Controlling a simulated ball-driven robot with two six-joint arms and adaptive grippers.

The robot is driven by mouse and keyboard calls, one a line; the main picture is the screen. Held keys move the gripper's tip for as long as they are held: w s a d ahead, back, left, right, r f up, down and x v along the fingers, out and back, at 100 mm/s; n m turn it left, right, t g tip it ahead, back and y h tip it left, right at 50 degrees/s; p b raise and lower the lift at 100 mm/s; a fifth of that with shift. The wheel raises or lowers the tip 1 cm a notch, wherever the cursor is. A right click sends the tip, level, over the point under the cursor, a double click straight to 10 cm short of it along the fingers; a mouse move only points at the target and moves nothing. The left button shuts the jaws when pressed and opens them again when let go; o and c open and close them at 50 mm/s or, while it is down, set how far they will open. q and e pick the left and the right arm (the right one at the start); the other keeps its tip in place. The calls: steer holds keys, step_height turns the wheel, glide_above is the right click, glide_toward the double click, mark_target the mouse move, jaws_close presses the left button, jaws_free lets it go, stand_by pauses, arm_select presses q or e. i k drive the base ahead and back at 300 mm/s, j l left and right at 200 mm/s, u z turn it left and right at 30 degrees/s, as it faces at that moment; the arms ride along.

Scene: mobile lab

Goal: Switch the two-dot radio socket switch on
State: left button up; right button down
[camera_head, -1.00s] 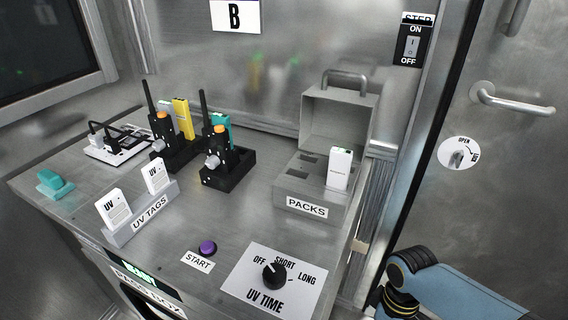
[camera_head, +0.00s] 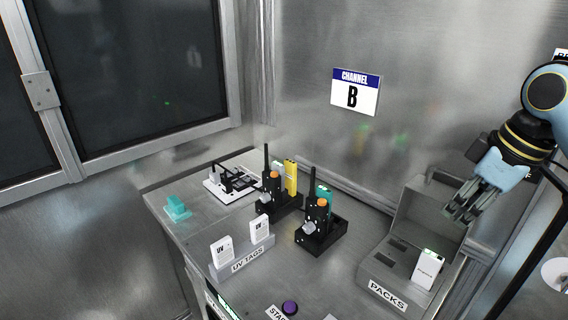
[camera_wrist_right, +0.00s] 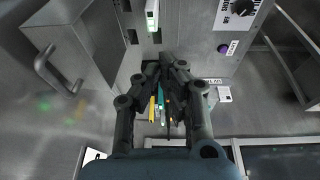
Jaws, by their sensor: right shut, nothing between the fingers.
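A white socket strip (camera_head: 218,193) with black plugs lies at the back left of the bench in the head view. Its switches and dot marks are too small to read. Two black radios with orange knobs stand in black chargers, one at the left (camera_head: 272,188) and one at the right (camera_head: 317,218). My right gripper (camera_head: 462,214) is shut and empty, raised above the open grey box at the right, well away from the strip. It also shows in the wrist view (camera_wrist_right: 165,64), fingers together. My left gripper is not in view.
The PACKS holder (camera_head: 382,272) bears a white pack (camera_head: 428,268). A UV TAGS stand (camera_head: 243,266), a purple button (camera_head: 290,307) and a teal block (camera_head: 176,208) are on the bench. A CHANNEL B sign (camera_head: 355,92) hangs on the wall.

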mark_target(240, 183)
steer(key=i+j, duration=0.5)
steer(key=j, duration=0.15)
steer(key=i+j, duration=0.5)
steer(key=j, duration=0.15)
steer(key=i+j, duration=0.5)
steer(key=j, duration=0.15)
